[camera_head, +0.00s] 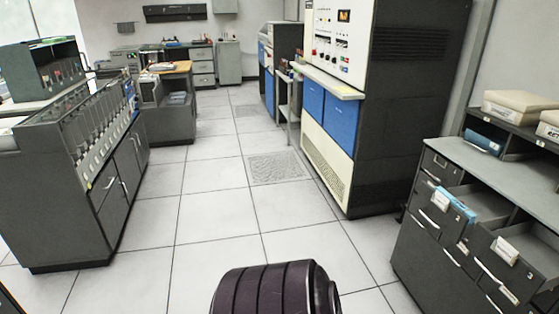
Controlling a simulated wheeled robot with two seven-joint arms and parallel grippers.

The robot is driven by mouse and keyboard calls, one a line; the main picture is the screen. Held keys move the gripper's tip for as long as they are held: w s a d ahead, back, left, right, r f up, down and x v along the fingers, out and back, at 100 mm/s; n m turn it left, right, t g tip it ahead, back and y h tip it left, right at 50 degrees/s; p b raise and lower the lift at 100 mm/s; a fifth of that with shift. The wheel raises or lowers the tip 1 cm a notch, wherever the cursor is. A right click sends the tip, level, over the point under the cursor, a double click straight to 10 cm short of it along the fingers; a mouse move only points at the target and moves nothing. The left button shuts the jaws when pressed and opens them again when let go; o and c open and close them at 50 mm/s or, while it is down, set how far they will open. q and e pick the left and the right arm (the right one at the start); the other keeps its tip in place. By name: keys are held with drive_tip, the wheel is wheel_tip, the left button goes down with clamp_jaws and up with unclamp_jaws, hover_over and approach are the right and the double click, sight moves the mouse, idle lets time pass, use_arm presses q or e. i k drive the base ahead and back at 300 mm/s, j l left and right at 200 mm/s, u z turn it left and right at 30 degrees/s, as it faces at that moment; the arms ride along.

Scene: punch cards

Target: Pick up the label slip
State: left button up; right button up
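A small white piece like a label slip (507,250) shows at the front of a pulled-out drawer in the dark grey card cabinet (412,256) at the right. Another white piece (440,201) shows at the front of a second open drawer, beside a blue strip (456,204). Both are too small to read, and I cannot tell which is the label slip. Neither of my grippers is in view.
A tall white and blue computer cabinet (324,119) stands right of centre. A long grey card machine (70,190) stands at the left. Beige boxes (517,104) sit on the right cabinet's upper shelf. The tiled floor (215,215) between them is clear.

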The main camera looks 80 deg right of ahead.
sight(439, 199)
drive_tip(key=z, duration=3.85)
drive_tip(key=i+l, duration=0.05)
